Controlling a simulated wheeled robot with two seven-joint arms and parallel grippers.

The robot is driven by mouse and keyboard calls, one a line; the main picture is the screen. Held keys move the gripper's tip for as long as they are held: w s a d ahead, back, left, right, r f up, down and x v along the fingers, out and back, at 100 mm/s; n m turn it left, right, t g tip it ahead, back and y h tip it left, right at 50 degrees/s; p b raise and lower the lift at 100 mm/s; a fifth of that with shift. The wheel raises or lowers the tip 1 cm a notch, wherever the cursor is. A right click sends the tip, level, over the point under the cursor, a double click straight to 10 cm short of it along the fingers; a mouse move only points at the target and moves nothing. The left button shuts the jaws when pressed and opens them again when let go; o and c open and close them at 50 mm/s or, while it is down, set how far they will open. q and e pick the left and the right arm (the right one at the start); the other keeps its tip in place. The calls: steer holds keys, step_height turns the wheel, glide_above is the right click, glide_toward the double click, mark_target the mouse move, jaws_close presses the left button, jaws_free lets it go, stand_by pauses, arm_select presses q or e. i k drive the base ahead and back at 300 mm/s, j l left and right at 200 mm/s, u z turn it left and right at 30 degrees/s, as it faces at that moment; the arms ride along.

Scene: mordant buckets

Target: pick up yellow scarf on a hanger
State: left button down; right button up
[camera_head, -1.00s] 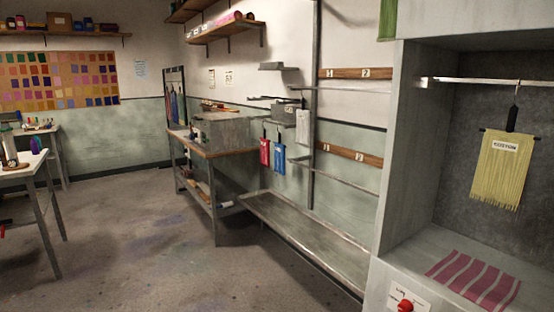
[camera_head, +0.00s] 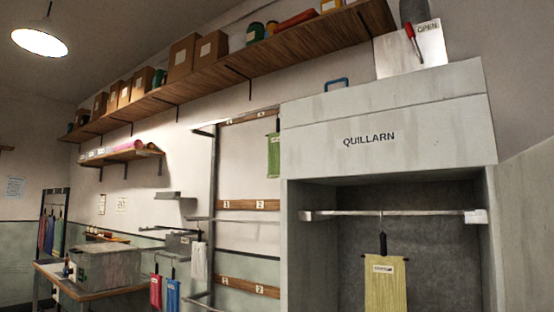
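The yellow scarf (camera_head: 386,287) hangs in the open grey cabinet (camera_head: 297,250) at the right. It hangs from a dark hanger (camera_head: 382,244) hooked on the pale horizontal rod (camera_head: 345,214). A small white label (camera_head: 382,268) is near its top; the print is too small to read now. The scarf's lower end is cut off by the bottom edge of the view. Neither of my grippers shows.
The cabinet's top is marked QUILLARN (camera_head: 369,138). Left of it are wall rails with a green cloth (camera_head: 273,156), and white, red (camera_head: 155,292) and blue (camera_head: 173,295) hanging cloths. A workbench (camera_head: 90,291) bears a grey box (camera_head: 108,264). A long shelf (camera_head: 240,68) holds boxes.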

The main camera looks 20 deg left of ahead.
mark_target(385, 282)
steer(key=i+j+z, duration=0.25)
steer(key=i+j, duration=0.55)
steer(key=j, duration=0.15)
